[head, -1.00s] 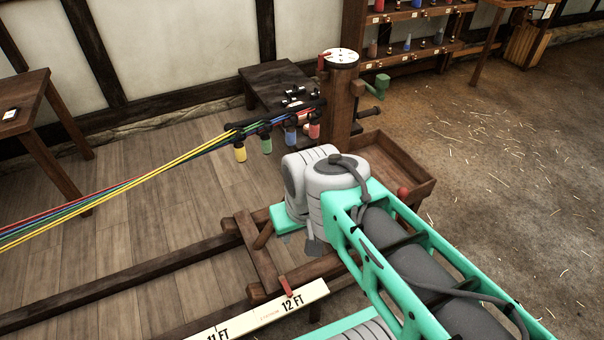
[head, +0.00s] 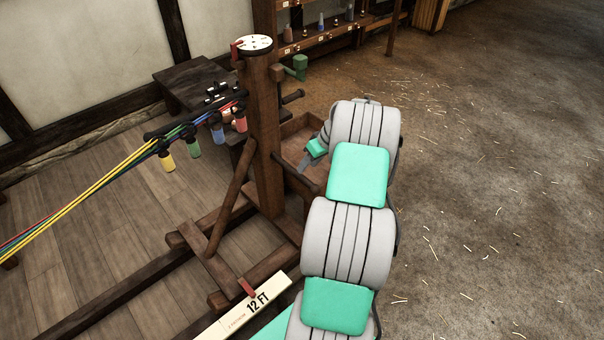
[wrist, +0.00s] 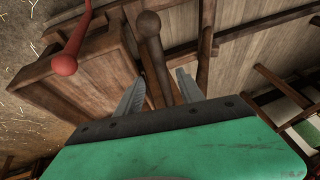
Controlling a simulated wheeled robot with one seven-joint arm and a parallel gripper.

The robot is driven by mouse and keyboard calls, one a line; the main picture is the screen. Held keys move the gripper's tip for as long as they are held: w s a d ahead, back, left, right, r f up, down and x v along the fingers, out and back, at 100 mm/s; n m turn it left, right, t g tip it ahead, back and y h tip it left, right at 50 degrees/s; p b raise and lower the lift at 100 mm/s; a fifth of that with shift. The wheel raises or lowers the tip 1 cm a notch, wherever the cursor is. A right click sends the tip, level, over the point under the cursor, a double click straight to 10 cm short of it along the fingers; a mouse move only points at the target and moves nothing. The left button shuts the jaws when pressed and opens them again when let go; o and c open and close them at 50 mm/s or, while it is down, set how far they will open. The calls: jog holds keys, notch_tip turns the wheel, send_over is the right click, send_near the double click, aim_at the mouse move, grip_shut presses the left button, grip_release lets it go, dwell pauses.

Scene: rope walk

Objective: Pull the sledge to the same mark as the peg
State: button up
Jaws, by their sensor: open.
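The sledge is a dark wooden frame with an upright post (head: 263,130) and a dial on top, standing on long timbers. Four coloured strands run from its hooks to the left. A small red marker (head: 247,288) is at the upper edge of the white scale board (head: 262,300), by "12 FT"; I cannot tell if it is the peg or a pointer. My gripper (head: 306,162) is by the sledge's tray, partly hidden by my arm. In the wrist view its open fingers (wrist: 158,92) lie either side of a dark knobbed handle (wrist: 148,28), with no grip seen.
A wooden tray (head: 290,158) is beside the post, and a red-knobbed lever (wrist: 64,64) shows near it in the wrist view. A green crank (head: 298,65) sticks out from the post. A dark table (head: 180,82) stands behind. The straw-strewn floor (head: 490,190) at right is clear.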

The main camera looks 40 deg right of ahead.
aim_at(302, 175)
jog(key=x, duration=0.6)
jog(key=shift+f, duration=0.1)
jog(key=shift+c, duration=0.4)
grip_shut()
dwell(0.8)
